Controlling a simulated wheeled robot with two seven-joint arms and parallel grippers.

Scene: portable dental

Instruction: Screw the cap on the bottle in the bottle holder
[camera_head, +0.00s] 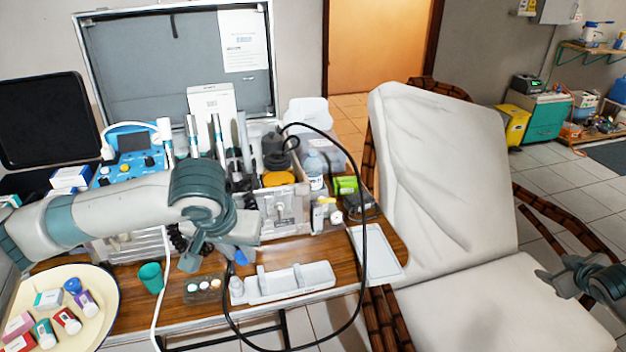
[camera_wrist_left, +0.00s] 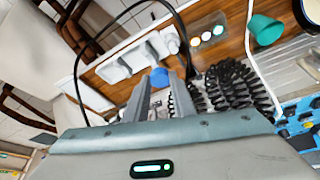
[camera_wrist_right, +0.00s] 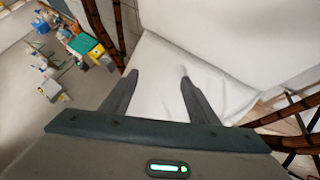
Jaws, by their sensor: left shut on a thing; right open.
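A blue cap (camera_head: 240,257) is held at the tips of my left gripper (camera_head: 237,248), above the table behind a white holder. In the left wrist view the cap (camera_wrist_left: 158,78) sits between the shut fingers (camera_wrist_left: 162,80). The white bottle holder (camera_head: 290,284) lies near the table's front edge. A small white upright piece (camera_head: 237,289), possibly the bottle, stands at its left end, apart from the cap; its top is not clear. My right gripper (camera_wrist_right: 157,85) is open and empty over the white chair, far right in the head view (camera_head: 566,277).
A teal cup (camera_head: 151,277) and a small tray of coloured discs (camera_head: 203,289) stand left of the holder. A round tray (camera_head: 98,335) holds several small boxes. A black hose (camera_head: 364,250) loops around the holder. Dental equipment (camera_head: 278,200) crowds the table's back.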

